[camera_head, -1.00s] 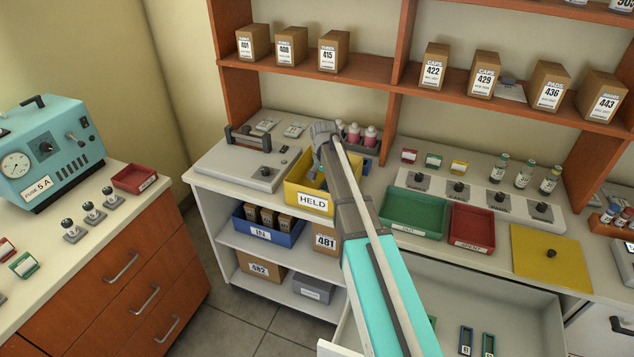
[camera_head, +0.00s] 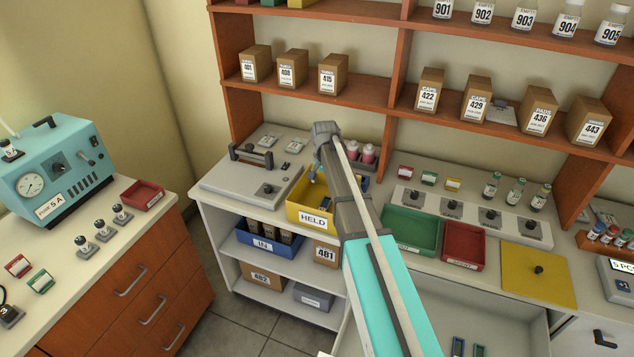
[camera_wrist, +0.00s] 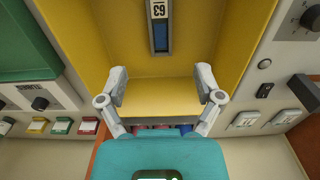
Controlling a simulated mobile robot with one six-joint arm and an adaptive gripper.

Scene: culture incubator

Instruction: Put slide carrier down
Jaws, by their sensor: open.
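The slide carrier (camera_wrist: 160,36), blue with a white label that appears to read 63, lies in the yellow HELD bin (camera_wrist: 82,14) at the top of the wrist view. In the head view the HELD bin (camera_head: 296,213) stands on the counter, with its inside partly hidden by my arm. My gripper (camera_wrist: 162,86) is open and empty over the bin, its two fingers spread wide. The carrier lies beyond the fingertips and apart from them. In the head view my gripper (camera_head: 317,178) is small and its fingers are hard to make out.
A green tray (camera_head: 409,247) and a red tray (camera_head: 464,262) stand right of the bin. A flat grey device (camera_head: 227,182) is to its left. A blue IN bin (camera_head: 284,255) is on the shelf below. An open drawer (camera_head: 500,300) juts out in front.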

